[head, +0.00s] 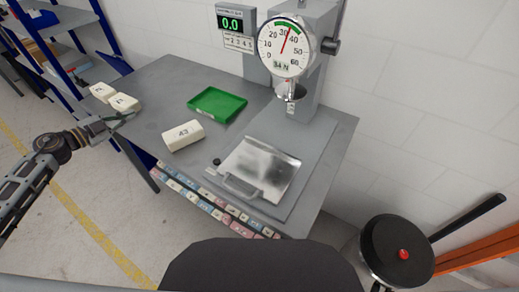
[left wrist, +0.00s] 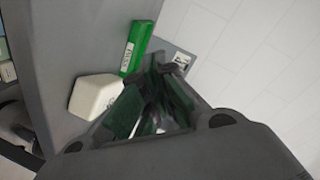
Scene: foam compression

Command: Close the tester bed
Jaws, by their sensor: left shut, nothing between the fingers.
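The tester bed (head: 262,166) is a shiny metal plate with a bar handle (head: 240,187) at its front. It lies on the grey tester base, forward of the column and dial. The press head (head: 289,92) hangs above the rear of the base. My left gripper (head: 124,116) is at the table's left edge, well left of the bed and beside the pale foam blocks there. It is shut and empty; its dark green fingers (left wrist: 158,100) fill the middle of the left wrist view. My right gripper is not in view.
A foam block marked 43 (head: 184,135) and a green tray (head: 217,104) lie between my left gripper and the tester. Two more blocks (head: 103,92) (head: 124,103) sit at the left edge. A dial gauge (head: 286,46) tops the tester. A blue rack (head: 75,50) stands far left.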

